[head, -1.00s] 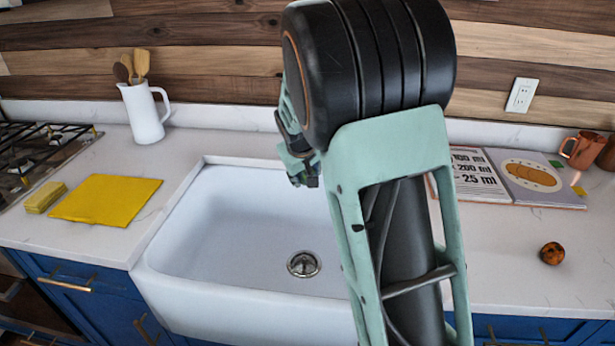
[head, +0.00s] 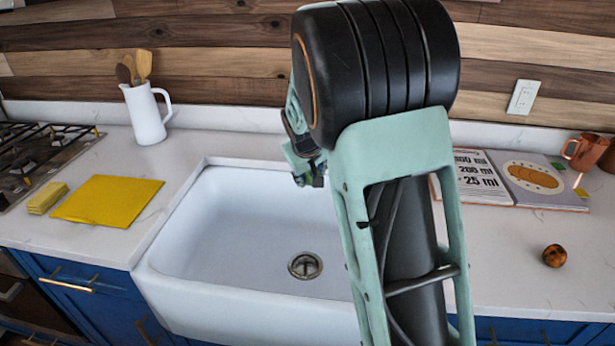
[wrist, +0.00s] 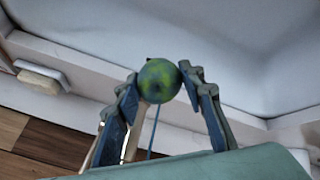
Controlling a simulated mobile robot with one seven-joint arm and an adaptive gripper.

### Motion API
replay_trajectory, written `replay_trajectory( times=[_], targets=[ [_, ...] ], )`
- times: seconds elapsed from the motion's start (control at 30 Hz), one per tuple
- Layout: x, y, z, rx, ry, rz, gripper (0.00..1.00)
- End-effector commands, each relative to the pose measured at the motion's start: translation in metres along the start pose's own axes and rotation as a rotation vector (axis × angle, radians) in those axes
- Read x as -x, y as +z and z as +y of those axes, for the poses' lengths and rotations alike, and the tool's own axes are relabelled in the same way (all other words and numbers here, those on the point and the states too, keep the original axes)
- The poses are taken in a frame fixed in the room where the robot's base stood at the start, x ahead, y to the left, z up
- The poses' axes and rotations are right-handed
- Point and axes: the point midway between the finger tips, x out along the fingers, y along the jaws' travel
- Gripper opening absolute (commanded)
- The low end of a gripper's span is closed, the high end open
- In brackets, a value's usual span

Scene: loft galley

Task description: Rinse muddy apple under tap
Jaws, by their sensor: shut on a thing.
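My gripper (wrist: 159,77) is shut on a round green apple (wrist: 158,81) with yellow-green and darker patches, held between the two fingertips. I cannot tell whether the darker patches are mud. In the head view my gripper (head: 311,174) shows only in part above the back of the sink, and the apple in it is hidden by my arm. The white sink (head: 235,235) is empty where it shows, with a round drain (head: 305,265). No tap shows; my arm covers the sink's right side. A brown and orange mottled round fruit (head: 554,255) lies on the right counter.
A yellow cloth (head: 106,200) and a sponge (head: 47,198) lie left of the sink, near the stove (head: 40,160). A white jug (head: 146,115) with utensils stands behind. An open book (head: 525,180) and copper mugs (head: 583,151) are at right. The front right counter is mostly clear.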

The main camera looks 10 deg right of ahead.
Motion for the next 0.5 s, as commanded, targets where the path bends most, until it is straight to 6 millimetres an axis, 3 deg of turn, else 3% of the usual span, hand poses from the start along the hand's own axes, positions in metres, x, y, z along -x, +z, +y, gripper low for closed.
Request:
replay_trajectory(
  times=[0.5],
  targets=[
    [0.0001, -0.0011, -0.0024, 0.002, 0.000, 0.002, 0.12]
  ],
)
